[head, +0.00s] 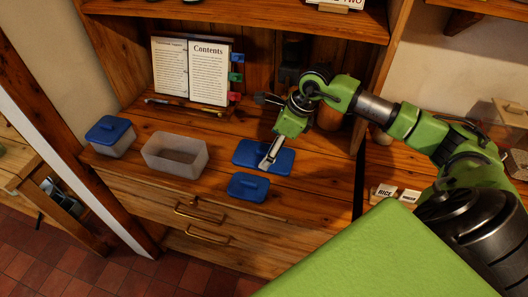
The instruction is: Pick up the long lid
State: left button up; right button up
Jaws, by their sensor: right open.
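The long blue lid (246,152) lies flat on the wooden counter, right of an open, clear, rectangular container (158,154). My right gripper (267,165) reaches down over the long lid from the right, at the lid's right half, and is open. Its fingers cover part of the lid and its handle. I cannot tell whether they touch the lid. A smaller blue lid (244,189) lies just in front, near the counter's front edge. My left gripper is out of view.
A small container with a blue lid (107,130) stands at the counter's left end. An open book (190,70) stands behind, with pens in front of it. A label card reading RICE (384,191) is at the right. Drawers with handles are below.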

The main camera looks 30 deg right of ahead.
aim_at(264, 155)
jog(key=shift+x, duration=1.1)
jog(key=shift+w+f, duration=0.15)
jog(key=shift+f, duration=0.15)
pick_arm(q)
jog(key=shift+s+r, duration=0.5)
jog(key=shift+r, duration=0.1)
pick_arm(e)
jog(key=c, duration=1)
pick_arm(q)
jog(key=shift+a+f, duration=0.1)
